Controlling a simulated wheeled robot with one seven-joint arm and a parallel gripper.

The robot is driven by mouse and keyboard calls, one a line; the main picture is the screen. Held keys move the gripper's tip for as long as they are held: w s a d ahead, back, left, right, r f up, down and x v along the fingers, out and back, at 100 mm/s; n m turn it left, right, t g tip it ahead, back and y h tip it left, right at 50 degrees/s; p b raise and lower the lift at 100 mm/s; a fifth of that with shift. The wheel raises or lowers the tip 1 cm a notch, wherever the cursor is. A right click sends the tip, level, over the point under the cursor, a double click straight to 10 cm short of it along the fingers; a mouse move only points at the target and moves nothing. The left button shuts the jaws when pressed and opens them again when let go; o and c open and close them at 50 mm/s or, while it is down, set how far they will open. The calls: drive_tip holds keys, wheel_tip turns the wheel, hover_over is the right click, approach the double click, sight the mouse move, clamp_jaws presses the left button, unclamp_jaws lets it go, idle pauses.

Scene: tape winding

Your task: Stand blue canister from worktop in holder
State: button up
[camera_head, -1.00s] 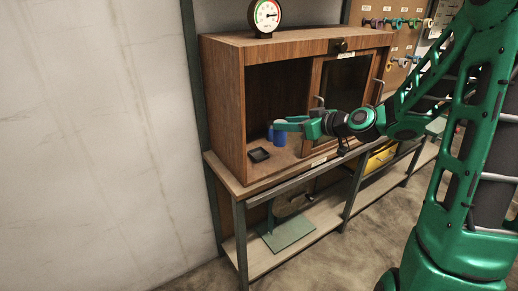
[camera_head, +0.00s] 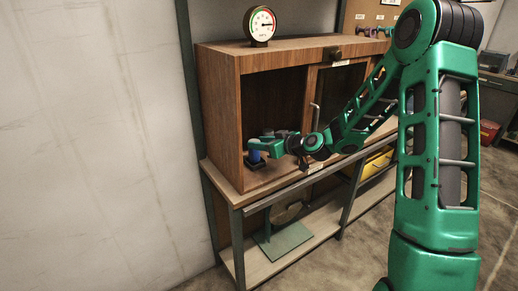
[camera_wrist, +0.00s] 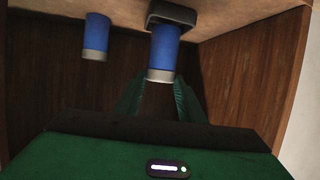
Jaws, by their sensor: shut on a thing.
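A blue canister (camera_wrist: 165,48) with a silver end is between the fingers of my gripper (camera_wrist: 160,80) in the wrist view. In the head view my gripper (camera_head: 256,145) reaches into the open cabinet, shut on this canister (camera_head: 255,155), which looks upright. The black square holder (camera_wrist: 180,13) shows around the canister's far end in the wrist view; it also shows under the canister in the head view (camera_head: 254,164). The canister's lower end is at the holder's opening, but I cannot tell whether it touches the bottom. A second blue canister (camera_wrist: 96,37) with a silver end stands apart to the left in the wrist view.
The wooden cabinet (camera_head: 218,115) surrounds the gripper with its side wall and top. Its glazed door panel (camera_head: 340,90) and a handle stand close to my arm on the right. A round gauge (camera_head: 260,26) sits on top. The cabinet floor's front left is clear.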

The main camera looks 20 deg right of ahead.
drive_tip(key=shift+f, duration=0.85)
drive_tip(key=o, duration=1.1)
drive_tip(key=shift+f, duration=0.1)
